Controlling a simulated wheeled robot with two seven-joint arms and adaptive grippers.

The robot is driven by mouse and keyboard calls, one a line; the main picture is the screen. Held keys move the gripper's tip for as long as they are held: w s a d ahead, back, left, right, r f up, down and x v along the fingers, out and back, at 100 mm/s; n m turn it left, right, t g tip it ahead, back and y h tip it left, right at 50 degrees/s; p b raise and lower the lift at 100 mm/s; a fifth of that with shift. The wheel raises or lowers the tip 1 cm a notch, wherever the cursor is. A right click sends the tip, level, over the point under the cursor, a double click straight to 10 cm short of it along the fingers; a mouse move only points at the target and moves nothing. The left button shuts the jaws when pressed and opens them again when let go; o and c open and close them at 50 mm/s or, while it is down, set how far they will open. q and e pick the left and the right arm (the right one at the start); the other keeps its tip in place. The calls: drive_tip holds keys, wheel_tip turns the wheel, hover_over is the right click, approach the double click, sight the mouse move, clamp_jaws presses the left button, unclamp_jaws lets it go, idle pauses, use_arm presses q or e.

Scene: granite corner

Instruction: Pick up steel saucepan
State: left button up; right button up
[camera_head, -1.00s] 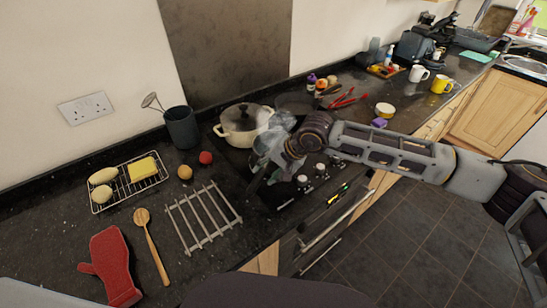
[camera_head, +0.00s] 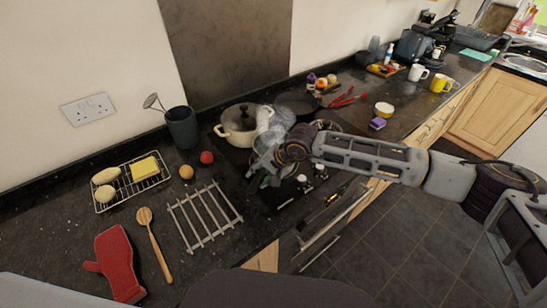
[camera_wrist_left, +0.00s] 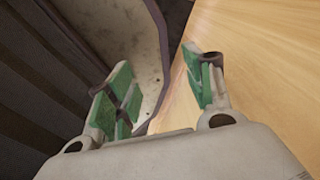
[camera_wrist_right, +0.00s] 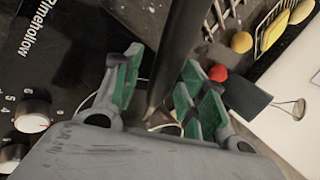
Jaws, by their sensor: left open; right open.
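My right gripper (camera_head: 264,166) is over the hob, in front of the cream pot, and it covers most of what lies beneath it. In the right wrist view the gripper (camera_wrist_right: 160,62) is open, and a long dark handle (camera_wrist_right: 178,48) passes between its fingers. The handle appears to be the steel saucepan's; I cannot tell whether a finger touches it. The pan's body is largely hidden by the gripper. My left gripper (camera_wrist_left: 157,72) is open and empty in the left wrist view, near a pale wooden surface. It is not in the head view.
A metal trivet (camera_head: 205,217), a red ball (camera_head: 207,157) and a utensil pot (camera_head: 182,128) lie left. Hob knobs (camera_wrist_right: 32,116) are near the right gripper.

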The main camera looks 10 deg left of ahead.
clamp_jaws()
idle(0.3)
drive_tip(key=shift+w+r, duration=0.15)
drive_tip(key=shift+r, duration=0.1)
drive_tip(key=shift+a+r, duration=0.1)
drive_tip(key=shift+r, duration=0.35)
drive_tip(key=shift+r+b, duration=1.2)
drive_tip(key=shift+r, duration=3.25)
